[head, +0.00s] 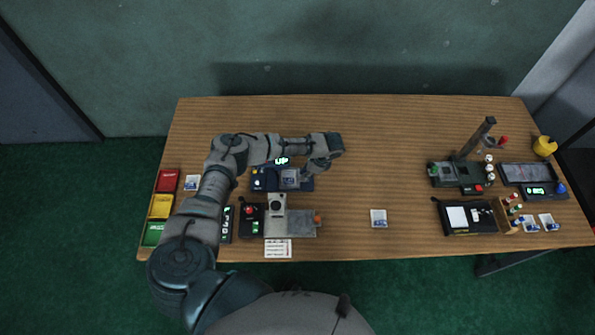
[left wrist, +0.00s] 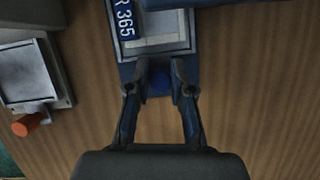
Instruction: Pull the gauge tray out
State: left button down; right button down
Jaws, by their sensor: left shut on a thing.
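The gauge tray (head: 290,176) is a light grey plate with a blue rim, at the right part of a dark blue gauge unit (head: 258,182). My left gripper (head: 316,168) is at the tray's right end. In the left wrist view its fingers (left wrist: 160,78) are closed on either side of the knob. My right gripper is in neither view.
Red, yellow and green bins (head: 160,206) line the left edge. A dark stand (head: 455,172) is far right. The middle of the table is mostly clear, with one card (head: 379,218).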

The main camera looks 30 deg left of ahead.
pick_arm(q)
jog(key=w+d, duration=0.2)
jog(key=d, duration=0.1)
jog(key=shift+w+r+b, duration=0.1)
jog(key=shift+b, duration=0.3)
jog(key=shift+w+d, duration=0.15)
jog(key=shift+d, duration=0.15)
jog(key=shift+r, duration=0.2)
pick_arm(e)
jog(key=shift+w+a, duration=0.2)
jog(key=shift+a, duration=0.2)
pick_arm(q)
jog(key=c, duration=1)
grip_release()
jog(key=shift+w+d, duration=0.1)
jog(key=shift+d, duration=0.1)
jog(key=shift+d+f, duration=0.1)
jog(key=shift+d, duration=0.15)
jog(key=v, duration=1.2)
jog(key=shift+d, duration=0.15)
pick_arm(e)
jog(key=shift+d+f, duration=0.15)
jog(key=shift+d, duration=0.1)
pick_arm(q)
jog(key=shift+a, duration=0.35)
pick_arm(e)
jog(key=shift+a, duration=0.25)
